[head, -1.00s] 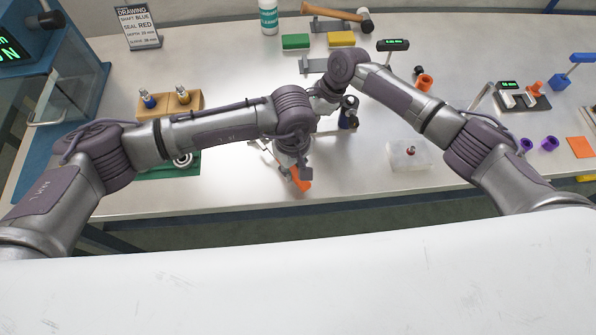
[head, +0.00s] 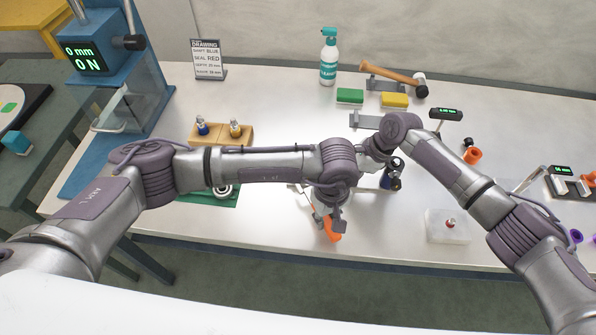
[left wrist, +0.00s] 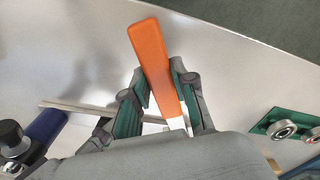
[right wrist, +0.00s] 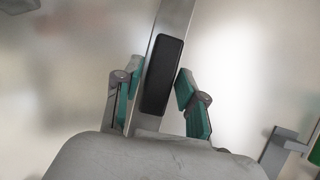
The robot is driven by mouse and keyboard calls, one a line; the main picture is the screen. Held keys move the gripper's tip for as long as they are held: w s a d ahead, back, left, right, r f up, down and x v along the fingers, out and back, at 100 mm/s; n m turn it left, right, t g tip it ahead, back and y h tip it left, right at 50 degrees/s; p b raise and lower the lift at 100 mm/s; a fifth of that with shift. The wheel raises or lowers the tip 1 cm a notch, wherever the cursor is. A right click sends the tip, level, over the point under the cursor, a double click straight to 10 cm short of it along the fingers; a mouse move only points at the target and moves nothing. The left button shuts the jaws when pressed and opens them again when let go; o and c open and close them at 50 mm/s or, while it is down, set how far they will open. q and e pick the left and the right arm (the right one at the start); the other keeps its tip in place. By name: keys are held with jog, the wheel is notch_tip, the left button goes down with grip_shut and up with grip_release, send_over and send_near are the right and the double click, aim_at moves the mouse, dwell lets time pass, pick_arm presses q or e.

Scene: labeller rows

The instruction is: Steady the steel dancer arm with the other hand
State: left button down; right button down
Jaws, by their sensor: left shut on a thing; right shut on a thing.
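My left gripper (head: 328,222) is shut on an orange handle (head: 333,231) near the front edge of the bench. In the left wrist view the orange handle (left wrist: 148,52) stands between the fingers (left wrist: 160,95), with a pale shank below it. My right gripper (right wrist: 158,90) is shut on a steel bar (right wrist: 178,25) with a black pad (right wrist: 162,75), which I take for the dancer arm. In the head view my arms largely hide the bar and the right fingers. A pale bar (left wrist: 80,107) crosses behind the left fingers; I cannot tell whether it is the same one.
A blue-and-dark part (head: 391,178) stands close right of my grippers. A green mat (head: 222,196) with a bearing lies left. A clear block (head: 447,226) is at the right. Sponges (head: 349,96), a hammer (head: 390,74) and a grey bracket (head: 368,121) lie behind.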

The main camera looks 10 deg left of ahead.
pick_arm(q)
jog(key=shift+w+a, duration=0.15)
jog(key=shift+w, duration=0.05)
dwell(0.5)
jog(key=shift+w+a, duration=0.15)
jog(key=shift+w, duration=0.15)
jog(key=shift+w+a, duration=0.15)
dwell(0.5)
jog(key=shift+w+a, duration=0.2)
jog(key=shift+w, duration=0.2)
jog(key=shift+w+a, duration=0.3)
jog(key=shift+w, duration=0.2)
dwell(0.6)
jog(key=shift+w+a, duration=0.1)
jog(key=shift+w, duration=0.1)
dwell(0.3)
jog(key=shift+s+a+m, duration=0.4)
jog(key=shift+a+m, duration=0.45)
jog(key=shift+m, duration=0.15)
